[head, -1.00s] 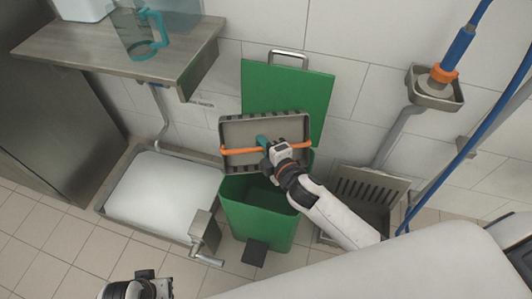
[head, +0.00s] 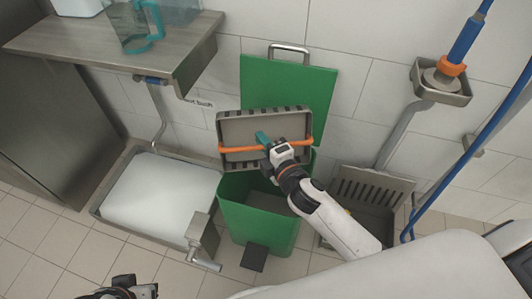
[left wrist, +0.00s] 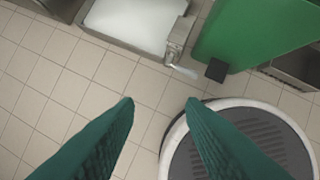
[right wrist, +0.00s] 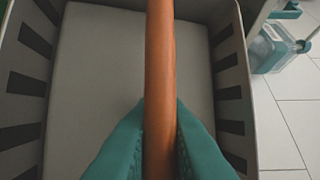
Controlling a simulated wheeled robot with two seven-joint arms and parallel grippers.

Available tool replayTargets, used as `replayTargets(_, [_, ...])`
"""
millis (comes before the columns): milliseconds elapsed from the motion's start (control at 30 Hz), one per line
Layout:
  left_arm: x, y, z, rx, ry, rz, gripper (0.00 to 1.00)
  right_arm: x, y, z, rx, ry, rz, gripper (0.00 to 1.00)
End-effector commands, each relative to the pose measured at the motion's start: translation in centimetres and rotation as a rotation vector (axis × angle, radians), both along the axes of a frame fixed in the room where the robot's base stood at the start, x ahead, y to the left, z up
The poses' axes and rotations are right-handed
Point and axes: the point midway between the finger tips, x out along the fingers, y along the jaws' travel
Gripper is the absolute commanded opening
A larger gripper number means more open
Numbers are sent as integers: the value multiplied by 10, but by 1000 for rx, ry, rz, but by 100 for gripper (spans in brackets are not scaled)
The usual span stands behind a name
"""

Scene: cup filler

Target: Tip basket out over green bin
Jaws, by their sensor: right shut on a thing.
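The grey basket (head: 240,128) with slotted sides hangs above the green bin (head: 260,225), in front of its raised lid (head: 290,90). It is tilted, its open side facing the head camera. My right gripper (head: 268,145) is shut on the basket's orange handle (right wrist: 160,60). In the right wrist view the visible basket floor (right wrist: 100,70) is bare. The bin is open, its interior dark and partly hidden by my right arm. My left gripper (left wrist: 158,102) is open and empty, over the floor; only part of it shows at the head view's bottom left.
A floor basin (head: 110,225) with white contents and a tap stands left of the bin. A steel shelf (head: 90,45) holds a clear jug (head: 137,25). A slotted grey tray (head: 370,190) is at right, below a blue hose (head: 470,35). Tiled floor in front is free.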

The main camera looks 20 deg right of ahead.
Motion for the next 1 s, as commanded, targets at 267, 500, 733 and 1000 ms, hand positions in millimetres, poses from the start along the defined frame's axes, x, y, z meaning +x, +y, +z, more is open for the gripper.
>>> replayTargets(267, [30,-9,5,-32,-155,-13,36,1,0,1,-2,-23,2,0])
replayTargets(500, [53,-17,13,-61,-287,-24,36,1,0,1,-6,-41,2,0])
replayTargets(733, [73,-24,24,-87,-413,-33,36,1,0,1,-9,-58,1,0])
replayTargets(1000, [94,-32,39,-120,-561,-43,36,1,0,1,-13,-77,1,0])
